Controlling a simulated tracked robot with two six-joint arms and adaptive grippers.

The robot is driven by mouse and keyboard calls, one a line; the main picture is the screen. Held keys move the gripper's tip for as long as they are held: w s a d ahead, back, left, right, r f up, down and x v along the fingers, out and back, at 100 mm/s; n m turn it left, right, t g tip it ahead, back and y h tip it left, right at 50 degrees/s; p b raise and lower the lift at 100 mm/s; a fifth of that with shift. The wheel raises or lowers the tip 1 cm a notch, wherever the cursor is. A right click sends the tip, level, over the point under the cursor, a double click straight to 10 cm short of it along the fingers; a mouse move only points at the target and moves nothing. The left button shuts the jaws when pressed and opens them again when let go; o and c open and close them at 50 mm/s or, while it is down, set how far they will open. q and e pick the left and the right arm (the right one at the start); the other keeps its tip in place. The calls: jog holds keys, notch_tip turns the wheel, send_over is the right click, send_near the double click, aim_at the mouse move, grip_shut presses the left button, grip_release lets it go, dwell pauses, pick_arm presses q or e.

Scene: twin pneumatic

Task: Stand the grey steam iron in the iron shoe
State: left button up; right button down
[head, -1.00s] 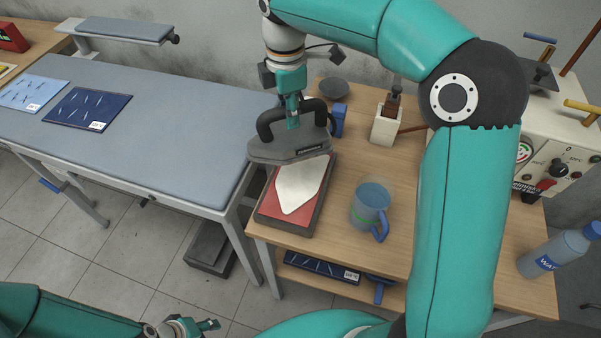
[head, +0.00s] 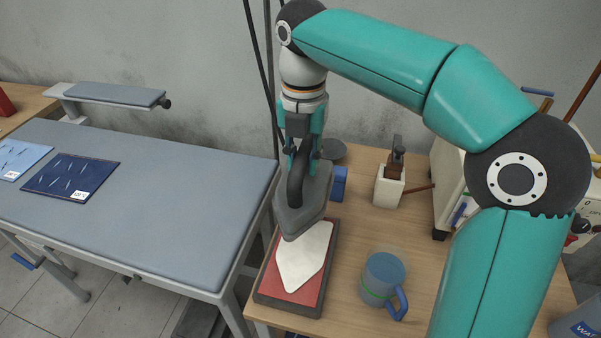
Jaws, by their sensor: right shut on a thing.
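The grey steam iron (head: 305,207) is held by its dark handle in my right gripper (head: 302,152), which is shut on it. Its pointed nose faces the near side, toward the lower left. The iron is over the far end of a pale, iron-shaped plate (head: 301,262), which looks like the iron shoe. The plate lies on a red pad with a dark frame (head: 317,304). The iron hides the plate's far end. I cannot tell whether the iron touches it. My left gripper is out of view.
A clear mug with a blue handle (head: 383,282) stands right of the pad on the wooden table (head: 352,230). A white block holder (head: 388,189), a blue item (head: 338,184) and a dark dish (head: 333,150) are behind. The padded ironing table (head: 180,215) is left, mostly clear.

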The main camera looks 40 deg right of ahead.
notch_tip(320, 180, down, 17)
jog(key=b, duration=0.1)
dwell(0.6)
jog(key=shift+d, duration=0.1)
jog(key=c, duration=1.4)
grip_release()
jog(key=shift+f, duration=0.2)
jog(key=o, duration=0.5)
jog(key=shift+c, duration=0.2)
jog(key=shift+r, duration=0.1)
notch_tip(320, 180, up, 12)
jog(key=shift+p, duration=0.3)
